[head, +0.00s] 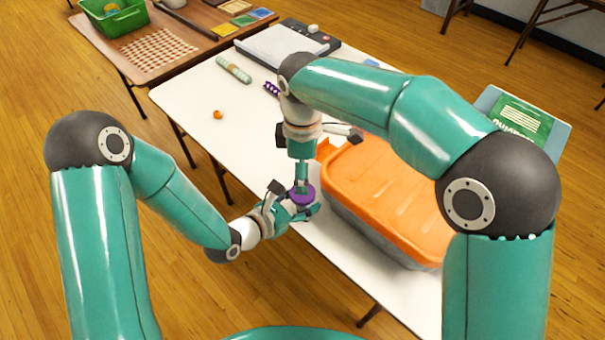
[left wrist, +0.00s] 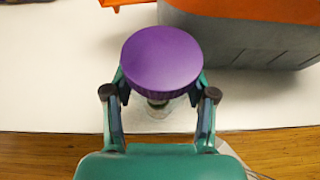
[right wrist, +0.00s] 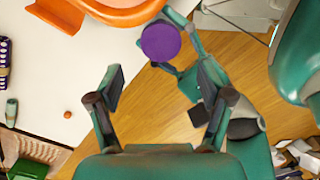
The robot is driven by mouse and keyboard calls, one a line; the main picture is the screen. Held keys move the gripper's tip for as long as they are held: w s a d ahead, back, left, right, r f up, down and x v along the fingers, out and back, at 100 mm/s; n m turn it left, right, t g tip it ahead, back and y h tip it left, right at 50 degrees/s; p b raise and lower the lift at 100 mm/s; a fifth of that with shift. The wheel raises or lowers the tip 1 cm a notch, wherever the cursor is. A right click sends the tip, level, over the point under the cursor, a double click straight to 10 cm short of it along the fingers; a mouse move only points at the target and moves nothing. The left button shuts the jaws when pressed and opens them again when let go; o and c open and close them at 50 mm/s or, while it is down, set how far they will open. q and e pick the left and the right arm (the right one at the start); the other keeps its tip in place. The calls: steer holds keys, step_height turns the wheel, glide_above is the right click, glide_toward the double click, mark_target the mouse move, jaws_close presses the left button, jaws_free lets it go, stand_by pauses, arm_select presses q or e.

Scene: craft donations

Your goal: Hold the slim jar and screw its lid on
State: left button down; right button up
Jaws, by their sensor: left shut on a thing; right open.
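The slim jar (left wrist: 157,108) is clear and mostly hidden under its round purple lid (left wrist: 161,62). The lid sits on top of the jar and also shows in the head view (head: 301,194) and in the right wrist view (right wrist: 160,42). I cannot tell how tightly it is seated. My left gripper (left wrist: 160,88) is shut on the jar, its fingers on both sides just below the lid, near the table's front edge. My right gripper (right wrist: 160,88) is open and empty; in the head view it points down just above the lid.
A grey bin with an orange lid (head: 385,190) stands close right of the jar. A small orange ball (head: 217,114), a pale green tube (head: 233,69) and a paper trimmer (head: 285,45) lie farther back on the white table (head: 190,95). The table's left part is mostly clear.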

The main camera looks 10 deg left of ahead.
mark_target(303, 203)
steer(key=shift+r+n, duration=0.4)
steer(key=shift+r, duration=0.05)
steer(key=shift+f, duration=4.05)
steer(key=c, duration=1.2)
steer(key=m, duration=0.3)
